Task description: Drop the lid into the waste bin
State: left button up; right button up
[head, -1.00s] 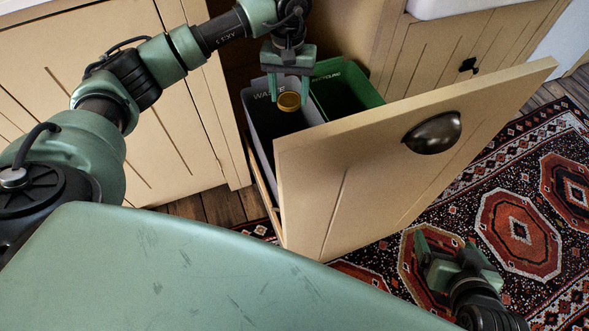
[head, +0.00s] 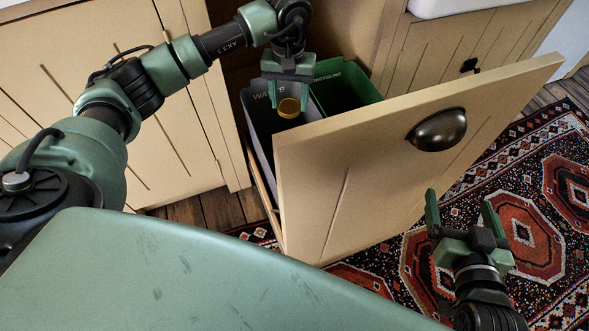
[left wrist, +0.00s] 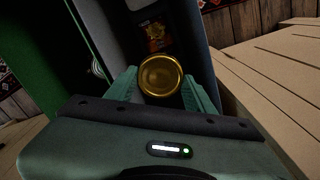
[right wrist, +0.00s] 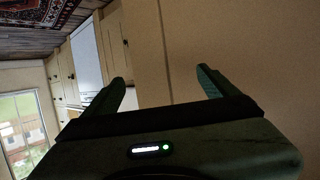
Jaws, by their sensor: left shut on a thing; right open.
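The lid (head: 289,107) is a small round gold disc. My left gripper (head: 289,92) is shut on it and holds it over the grey waste bin (head: 262,124) in the pulled-out drawer. In the left wrist view the lid (left wrist: 161,75) sits between the fingertips, with the bin's dark inside beyond it and something orange-brown low in there. My right gripper (head: 462,215) is open and empty in front of the drawer front, above the rug. In the right wrist view its fingers (right wrist: 165,88) are apart with nothing between them.
A green recycling bin (head: 350,88) stands right beside the waste bin. The cream drawer front (head: 350,185) with a dark cup handle (head: 437,130) stands between the bins and my right gripper. A patterned rug (head: 520,225) covers the floor at right.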

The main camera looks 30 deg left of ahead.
pick_arm(q)
jog(key=o, duration=1.4)
jog(key=shift+c, duration=0.2)
jog(key=shift+r, duration=0.2)
notch_tip(320, 180, up, 7)
jog(key=shift+r+p, duration=0.2)
jog(key=shift+p, duration=0.65)
pick_arm(e)
jog(key=s+d+f+g+h, duration=0.1)
jog(key=s+d+f+g, duration=0.1)
jog(key=s+f+g, duration=0.2)
notch_tip(320, 180, down, 3)
jog(key=shift+s+d+r+g, duration=0.25)
jog(key=shift+s+g, duration=0.15)
jog(key=shift+s, duration=0.4)
